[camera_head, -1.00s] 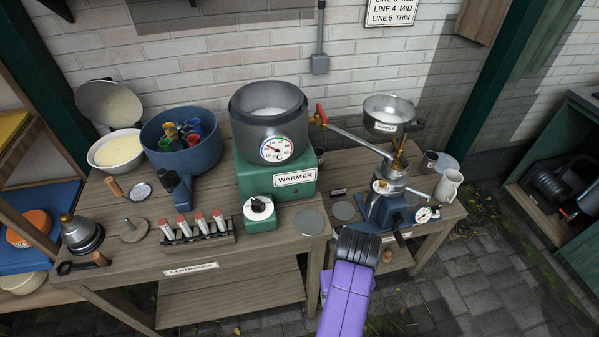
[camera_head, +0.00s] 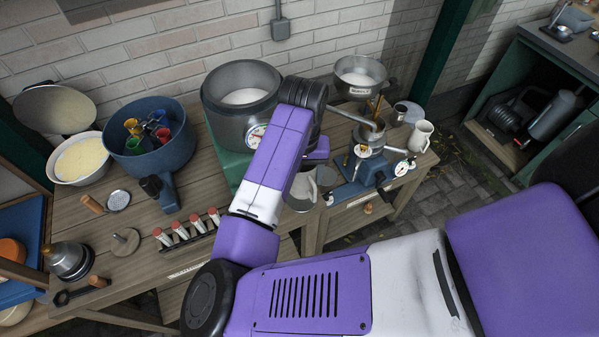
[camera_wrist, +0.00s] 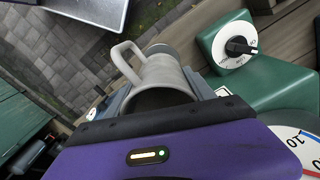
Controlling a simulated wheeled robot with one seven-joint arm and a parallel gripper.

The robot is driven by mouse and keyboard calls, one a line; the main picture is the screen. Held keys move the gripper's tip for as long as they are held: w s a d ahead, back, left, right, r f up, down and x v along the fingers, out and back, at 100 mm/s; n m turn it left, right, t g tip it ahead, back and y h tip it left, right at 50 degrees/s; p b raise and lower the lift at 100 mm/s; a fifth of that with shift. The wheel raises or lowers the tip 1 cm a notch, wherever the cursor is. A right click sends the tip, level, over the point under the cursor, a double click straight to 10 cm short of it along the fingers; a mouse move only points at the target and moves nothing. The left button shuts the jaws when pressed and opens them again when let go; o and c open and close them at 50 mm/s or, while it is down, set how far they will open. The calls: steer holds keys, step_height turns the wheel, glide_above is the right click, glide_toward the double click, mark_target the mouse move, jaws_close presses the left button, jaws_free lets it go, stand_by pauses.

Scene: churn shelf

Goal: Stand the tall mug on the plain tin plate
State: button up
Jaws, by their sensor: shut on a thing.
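A grey tall mug (camera_wrist: 160,78) with a side handle is held in my gripper (camera_wrist: 160,98). The wrist view looks down into its mouth, with the handle toward the upper left. In the head view the mug (camera_head: 301,190) shows partly below my wrist, over the front edge area of the workbench. A grey round disc (camera_wrist: 174,50), likely a plate, shows partly beyond the mug's base. Whether the mug touches it, and whether it is the plain tin plate, I cannot tell. My arm hides much of that area in the head view.
A separator (camera_head: 368,160) stands to the right.

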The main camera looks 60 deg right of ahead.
steer(key=shift+f+b, duration=0.5)
steer(key=shift+f, duration=0.3)
steer(key=f+b, duration=0.1)
steer(key=b, duration=0.2)
steer(key=shift+f, duration=0.3)
steer(key=shift+r, duration=0.15)
steer(key=shift+p, duration=2.05)
steer(key=shift+f+p, duration=0.4)
steer(key=shift+f, duration=0.75)
stand_by(0.8)
steer(key=o, duration=1.7)
steer(key=shift+c, duration=0.2)
steer(key=shift+o, duration=0.2)
